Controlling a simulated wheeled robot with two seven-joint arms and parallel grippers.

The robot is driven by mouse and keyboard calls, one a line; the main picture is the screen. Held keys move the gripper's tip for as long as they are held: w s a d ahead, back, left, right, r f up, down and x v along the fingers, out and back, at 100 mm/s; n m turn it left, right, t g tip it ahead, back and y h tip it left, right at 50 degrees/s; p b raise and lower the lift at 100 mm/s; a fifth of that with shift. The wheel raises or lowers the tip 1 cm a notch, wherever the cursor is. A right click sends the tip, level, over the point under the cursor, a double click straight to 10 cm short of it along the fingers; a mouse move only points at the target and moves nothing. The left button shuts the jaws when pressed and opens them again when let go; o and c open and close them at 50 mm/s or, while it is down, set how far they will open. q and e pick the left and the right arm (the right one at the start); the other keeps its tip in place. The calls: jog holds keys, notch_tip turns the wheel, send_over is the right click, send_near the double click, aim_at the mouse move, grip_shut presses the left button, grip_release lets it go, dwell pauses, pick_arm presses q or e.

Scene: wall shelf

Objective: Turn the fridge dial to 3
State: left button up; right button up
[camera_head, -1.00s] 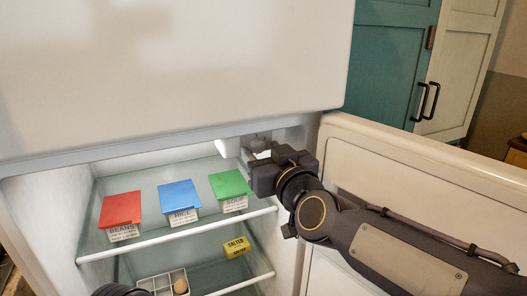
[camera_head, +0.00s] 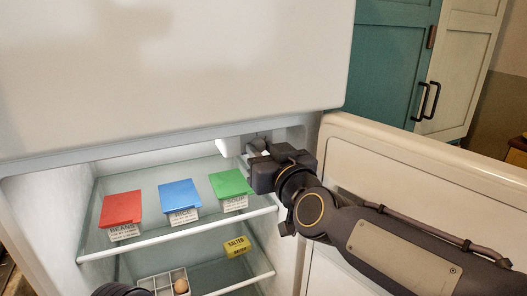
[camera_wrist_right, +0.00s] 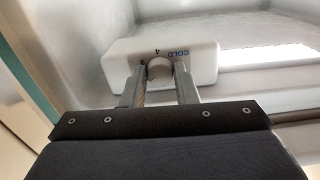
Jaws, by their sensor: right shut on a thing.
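The fridge dial (camera_wrist_right: 159,70) is a round pale knob on a white housing (camera_wrist_right: 203,62) marked "COLD", "4" and, less clearly, "3". My right gripper (camera_wrist_right: 160,85) is shut on the dial, with one finger on each side of it. In the head view my right gripper (camera_head: 256,160) reaches into the upper right of the open fridge, at the white housing (camera_head: 230,147). The dial itself is hidden there. The exact dial setting cannot be read. My left gripper's jaws are not in view.
Red (camera_head: 121,208), blue (camera_head: 179,194) and green (camera_head: 230,183) lidded boxes sit on the upper glass shelf, left of my right gripper. A yellow pack (camera_head: 237,246) and an egg tray (camera_head: 147,283) are below. The open fridge door (camera_head: 420,150) stands right, behind my arm.

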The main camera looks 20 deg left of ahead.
jog(key=m, duration=1.1)
dwell(0.3)
jog(key=shift+m, duration=0.3)
jog(key=o, duration=1)
jog(key=shift+r, duration=0.1)
